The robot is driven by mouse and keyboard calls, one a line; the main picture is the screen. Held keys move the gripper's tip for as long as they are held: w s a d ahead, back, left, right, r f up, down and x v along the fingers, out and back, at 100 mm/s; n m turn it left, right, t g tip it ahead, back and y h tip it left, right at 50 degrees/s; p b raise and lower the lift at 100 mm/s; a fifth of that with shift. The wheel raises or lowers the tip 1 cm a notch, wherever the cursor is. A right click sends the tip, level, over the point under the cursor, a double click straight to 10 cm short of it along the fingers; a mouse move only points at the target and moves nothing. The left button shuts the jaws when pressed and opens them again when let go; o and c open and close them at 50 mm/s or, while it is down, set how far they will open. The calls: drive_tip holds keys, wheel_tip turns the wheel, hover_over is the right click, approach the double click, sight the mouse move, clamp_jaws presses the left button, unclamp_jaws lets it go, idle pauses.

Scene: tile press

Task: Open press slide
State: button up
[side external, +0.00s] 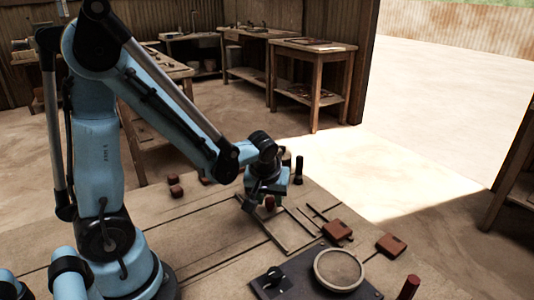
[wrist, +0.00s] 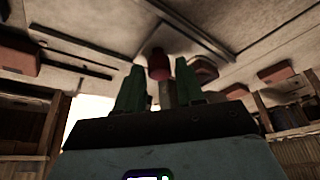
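My gripper (side external: 264,192) is low over the wooden table, above the left end of a flat frame with rails (side external: 291,236). A red knob (side external: 270,202) stands at its fingertips. In the wrist view, the two green fingers of my gripper (wrist: 160,68) are apart, and the red knob (wrist: 158,66) shows between their tips. I see no clear contact on either side. A press base (side external: 275,280), dark and flat, with a round pale disc (side external: 339,268), lies nearer the front. Which part is the slide I cannot tell for certain.
Two reddish-brown blocks (side external: 336,231) (side external: 390,245) lie right of the frame. A dark upright post (side external: 299,170) stands behind my gripper. Small red blocks (side external: 175,186) sit at the table's back left.

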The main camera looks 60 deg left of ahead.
clamp_jaws()
drive_tip(key=shift+d, duration=0.1)
drive_tip(key=d, duration=1)
drive_tip(key=shift+d, duration=0.35)
drive_tip(key=shift+o, duration=1.7)
unclamp_jaws()
drive_tip(key=shift+r, duration=0.1)
drive_tip(key=v, duration=1.2)
drive_tip(key=shift+a, duration=0.1)
